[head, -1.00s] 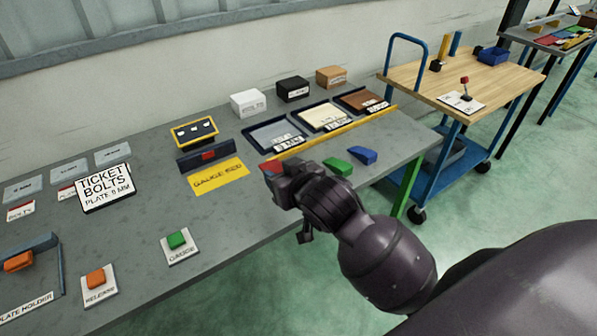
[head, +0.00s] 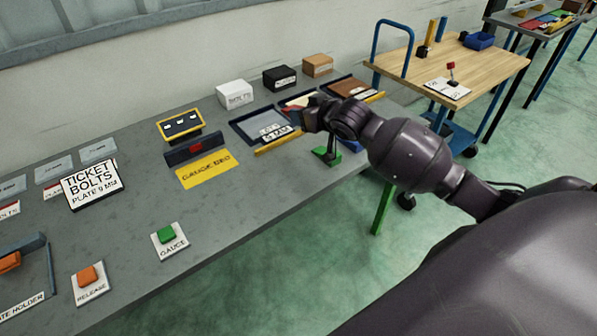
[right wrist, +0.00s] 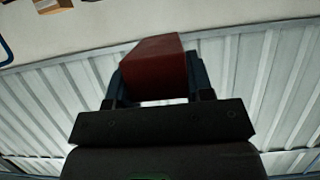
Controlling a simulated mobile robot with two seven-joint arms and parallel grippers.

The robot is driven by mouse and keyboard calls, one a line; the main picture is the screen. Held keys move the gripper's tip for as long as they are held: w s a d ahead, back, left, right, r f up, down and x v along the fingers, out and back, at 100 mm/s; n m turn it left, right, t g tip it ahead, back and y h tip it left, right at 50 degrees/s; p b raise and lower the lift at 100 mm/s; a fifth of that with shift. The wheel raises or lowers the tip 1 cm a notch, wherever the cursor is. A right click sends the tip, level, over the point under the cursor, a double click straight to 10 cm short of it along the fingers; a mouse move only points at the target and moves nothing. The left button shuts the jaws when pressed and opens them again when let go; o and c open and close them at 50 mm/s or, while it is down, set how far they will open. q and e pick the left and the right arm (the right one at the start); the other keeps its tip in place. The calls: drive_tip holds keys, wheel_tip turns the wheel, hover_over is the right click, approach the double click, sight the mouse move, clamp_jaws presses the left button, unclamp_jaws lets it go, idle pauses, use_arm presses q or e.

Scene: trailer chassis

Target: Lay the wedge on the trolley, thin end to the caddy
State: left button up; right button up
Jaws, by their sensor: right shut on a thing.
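My right gripper (head: 308,116) is shut on a red wedge, held above the far right part of the grey bench. The red wedge (right wrist: 153,66) sits between both fingers in the right wrist view; in the head view it is mostly hidden by the gripper. The trolley (head: 405,71), with a wooden top and blue frame, stands beyond the bench's right end, apart from the gripper. A green wedge (head: 327,157) lies on the bench below my arm, partly covered. My left gripper is out of view.
The trolley carries a yellow post (head: 427,39) and a white card with a red-knobbed lever (head: 447,88). A blue handle (head: 377,42) rises at its left end. Labelled trays (head: 255,125) and boxes (head: 235,94) line the bench's back. The trolley top's middle is bare.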

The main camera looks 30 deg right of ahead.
drive_tip(key=b, duration=0.3)
hover_over(304, 177)
wheel_tip(304, 177, down, 16)
drive_tip(key=shift+w+f, duration=0.1)
drive_tip(key=shift+f, duration=1.75)
drive_tip(key=shift+f, duration=0.15)
drive_tip(key=o, duration=1)
drive_tip(key=shift+o, duration=0.2)
